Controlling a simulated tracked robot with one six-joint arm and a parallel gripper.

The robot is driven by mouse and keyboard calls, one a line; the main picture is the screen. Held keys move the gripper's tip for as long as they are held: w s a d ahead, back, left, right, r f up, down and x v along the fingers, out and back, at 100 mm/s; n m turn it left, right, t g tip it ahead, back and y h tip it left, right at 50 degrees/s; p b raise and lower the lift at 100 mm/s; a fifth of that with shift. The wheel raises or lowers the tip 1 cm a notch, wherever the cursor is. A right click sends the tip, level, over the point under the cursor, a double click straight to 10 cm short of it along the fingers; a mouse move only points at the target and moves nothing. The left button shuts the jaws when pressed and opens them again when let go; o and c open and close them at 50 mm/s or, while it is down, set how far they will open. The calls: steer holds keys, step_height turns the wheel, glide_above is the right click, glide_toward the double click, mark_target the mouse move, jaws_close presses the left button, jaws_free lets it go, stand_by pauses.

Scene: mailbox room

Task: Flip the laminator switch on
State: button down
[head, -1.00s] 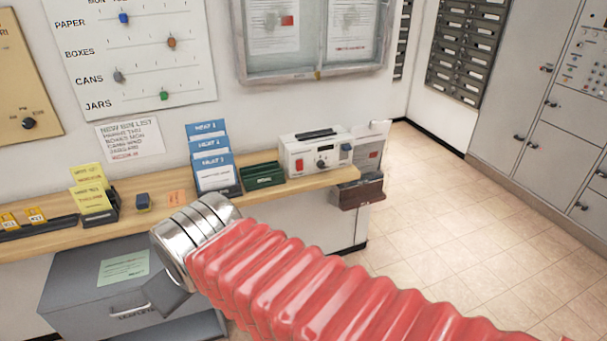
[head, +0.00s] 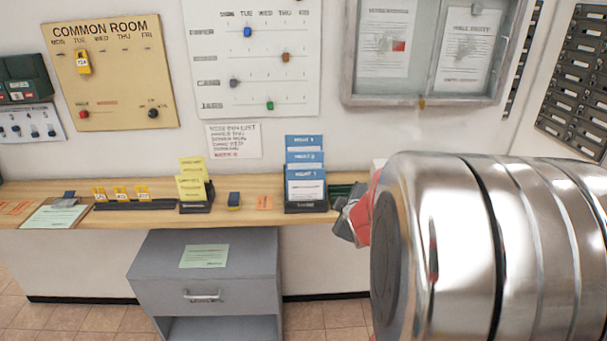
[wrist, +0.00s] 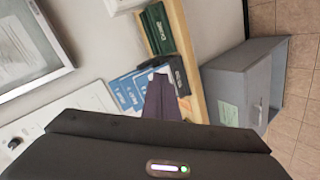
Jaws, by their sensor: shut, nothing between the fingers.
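The laminator and its switch are hidden behind my large metal arm joint in the head view. In the wrist view, a white edge (wrist: 122,5) at the top may be part of the laminator, but no switch shows. My gripper (wrist: 158,82) shows in the wrist view as shut dark fingers with nothing between them. The fingers appear in front of the blue leaflets (wrist: 127,90) and their dark holder; I cannot tell how far apart they are. In the head view, only a small grey and red part of my arm shows beside the leaflet rack.
A grey cabinet (head: 205,262) stands below. A glazed noticeboard (head: 425,100) hangs above.

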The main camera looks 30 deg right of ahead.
steer(key=s+d+f+n+t, duration=0.1)
steer(key=s+d+f+n, duration=0.1)
steer(key=d, duration=0.4)
steer(key=s+d+f+n+t+h, duration=0.1)
steer(key=s+d+f, duration=0.2)
steer(key=d, duration=0.3)
steer(key=s+d+f+n+t+h, duration=0.1)
steer(key=s+d+f+n, duration=0.1)
steer(key=d, duration=0.4)
step_height(320, 180, down, 3)
steer(key=shift+s+r+n+t, duration=0.2)
steer(key=shift+s+n+t, duration=0.1)
steer(key=shift+s, duration=0.55)
steer(key=shift+w, duration=0.1)
steer(key=x, duration=1.4)
